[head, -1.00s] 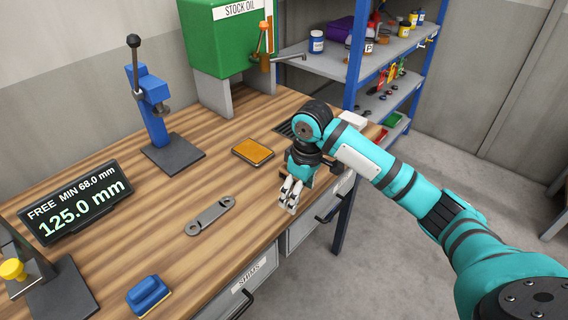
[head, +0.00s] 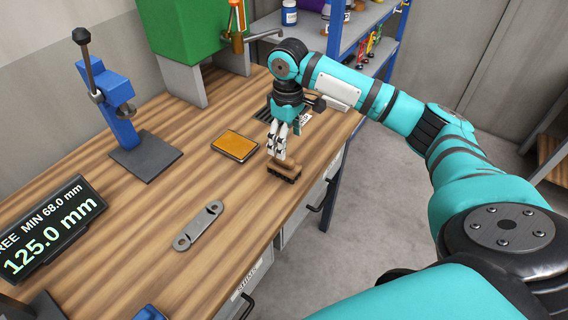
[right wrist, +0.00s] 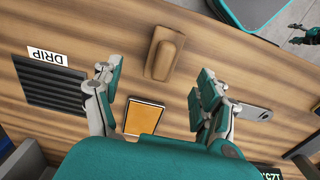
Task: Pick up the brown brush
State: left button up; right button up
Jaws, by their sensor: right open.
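The brown brush (head: 284,169) lies on the wooden bench near its front edge, with dark bristles underneath. In the right wrist view the brush (right wrist: 165,54) sits beyond the fingertips, roughly midway between them, and nothing touches it. My right gripper (head: 279,151) points down just behind the brush in the head view. In the right wrist view my right gripper (right wrist: 156,90) is open and empty, its two fingers wide apart.
An orange-topped pad (head: 235,145) and a grey metal link (head: 199,225) lie on the bench. A blue press (head: 115,110) stands at the left. A drip grate (right wrist: 52,83) is set in the bench. A green oil tank (head: 190,30) stands behind.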

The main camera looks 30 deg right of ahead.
aim_at(284, 163)
jog(key=f, duration=0.3)
jog(key=shift+w+f, duration=0.25)
jog(key=shift+f, duration=0.15)
jog(key=shift+s+a+f+p, duration=0.15)
jog(key=shift+f+p, duration=0.25)
jog(key=shift+p, duration=0.05)
jog(key=f, duration=0.2)
jog(key=f+p, duration=0.1)
jog(key=shift+a+f, duration=0.25)
jog(key=shift+f, duration=0.6)
jog(key=shift+r, duration=0.1)
jog(key=c, duration=1.3)
jog(key=shift+c, duration=0.2)
